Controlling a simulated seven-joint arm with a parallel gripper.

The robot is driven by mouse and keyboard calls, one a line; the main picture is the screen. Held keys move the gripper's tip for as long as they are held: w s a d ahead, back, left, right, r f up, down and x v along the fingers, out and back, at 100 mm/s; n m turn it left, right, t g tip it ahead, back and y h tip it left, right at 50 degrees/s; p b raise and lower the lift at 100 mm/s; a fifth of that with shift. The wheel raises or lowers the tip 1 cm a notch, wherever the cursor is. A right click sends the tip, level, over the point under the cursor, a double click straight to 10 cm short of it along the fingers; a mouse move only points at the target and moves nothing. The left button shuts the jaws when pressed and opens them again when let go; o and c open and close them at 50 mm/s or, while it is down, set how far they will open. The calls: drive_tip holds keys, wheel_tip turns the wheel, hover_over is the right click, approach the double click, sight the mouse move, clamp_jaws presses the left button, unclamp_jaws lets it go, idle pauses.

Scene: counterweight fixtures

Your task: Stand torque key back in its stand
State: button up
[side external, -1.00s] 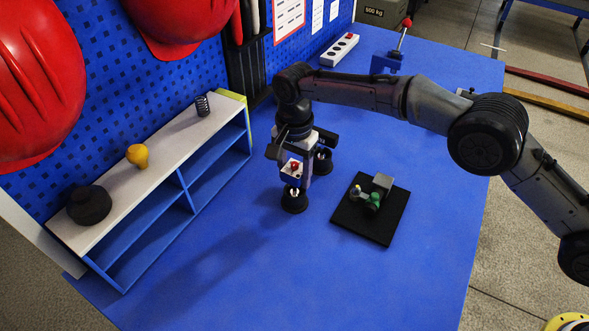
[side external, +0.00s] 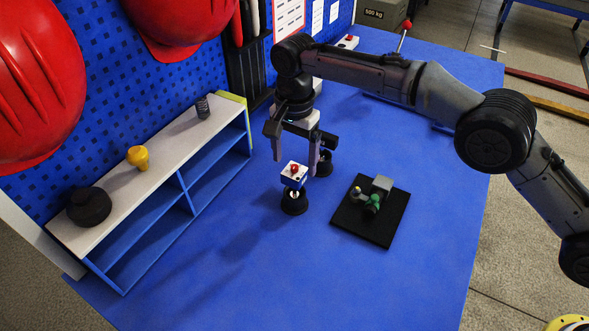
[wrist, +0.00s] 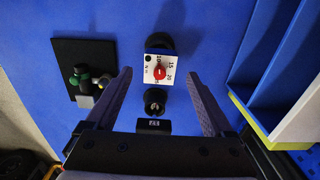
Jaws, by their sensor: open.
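The torque key, as I take it, is a blue block with a white dial face and red knob (side external: 294,173); it also shows in the wrist view (wrist: 153,68). It appears upright above a round black base (side external: 294,205), with a short pale shaft between them. How deep the shaft sits is hidden. A second round black base (side external: 324,166) stands just behind, with no block on it; it shows in the wrist view (wrist: 155,98). My gripper (side external: 296,166) is open above the block, its fingers apart on either side; the wrist view (wrist: 159,74) shows the same.
A black mat (side external: 350,222) with a grey block and green-knobbed fitting lies to the right. A shelf (side external: 178,150) with a black pot, yellow piece and dark spring stands at left. A red-knobbed lever (side external: 403,30) is at the back. The front table is clear.

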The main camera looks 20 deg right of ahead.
drive_tip(key=shift+d+r, duration=0.1)
drive_tip(key=shift+r, duration=1.65)
drive_tip(key=s+d+r+n+t, duration=0.1)
drive_tip(key=s+d+r+n, duration=0.1)
drive_tip(key=d+r, duration=1)
drive_tip(key=s+d+r+n+t, duration=0.1)
drive_tip(key=s+d+r, duration=0.25)
drive_tip(key=d, duration=0.25)
drive_tip(key=s+d+r+n+t, duration=0.1)
drive_tip(key=s+d+r, duration=0.1)
drive_tip(key=s+d, duration=0.25)
drive_tip(key=s+d+n+t, duration=0.1)
drive_tip(key=s+d+n, duration=0.2)
drive_tip(key=s+d, duration=0.8)
drive_tip(key=s+d+f+n+t, duration=0.1)
drive_tip(key=s+d+f+n, duration=0.1)
drive_tip(key=s+f, duration=0.5)
drive_tip(key=shift+s+d+f+t, duration=0.35)
drive_tip(key=shift+s+d, duration=0.2)
drive_tip(key=shift+s, duration=2.35)
